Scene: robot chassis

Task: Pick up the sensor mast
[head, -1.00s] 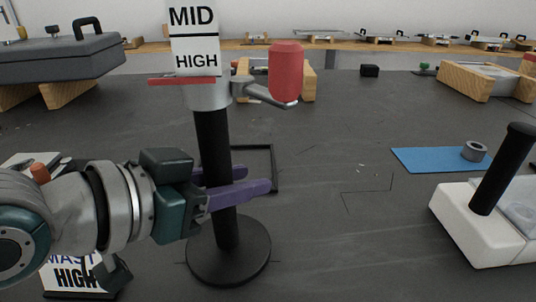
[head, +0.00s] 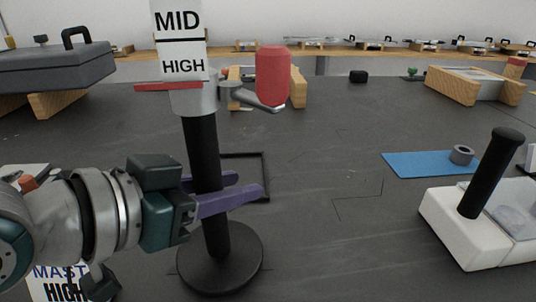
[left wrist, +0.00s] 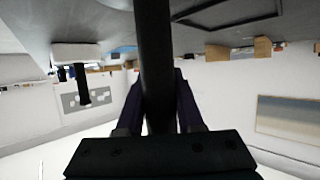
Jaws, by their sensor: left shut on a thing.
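The dark pole stand (head: 203,150), which I take to be the sensor mast, has a round black base (head: 220,262), a grey collar and a white MID/HIGH sign (head: 182,45). A red cylinder (head: 272,76) sits on its side arm. The pole leans slightly left in the head view. My left gripper (head: 250,183) comes from the left with purple fingers shut around the lower pole. The left wrist view shows the black pole (left wrist: 154,60) between the fingers. I cannot tell whether the base touches the table. My right gripper is not in view.
A white block (head: 448,228) with a black post stands at the right. Behind it is a blue mat (head: 412,165) with a grey ring (head: 461,155). A grey case (head: 50,68) on wooden blocks is at back left. A MAST HIGH sign (head: 62,280) is at lower left.

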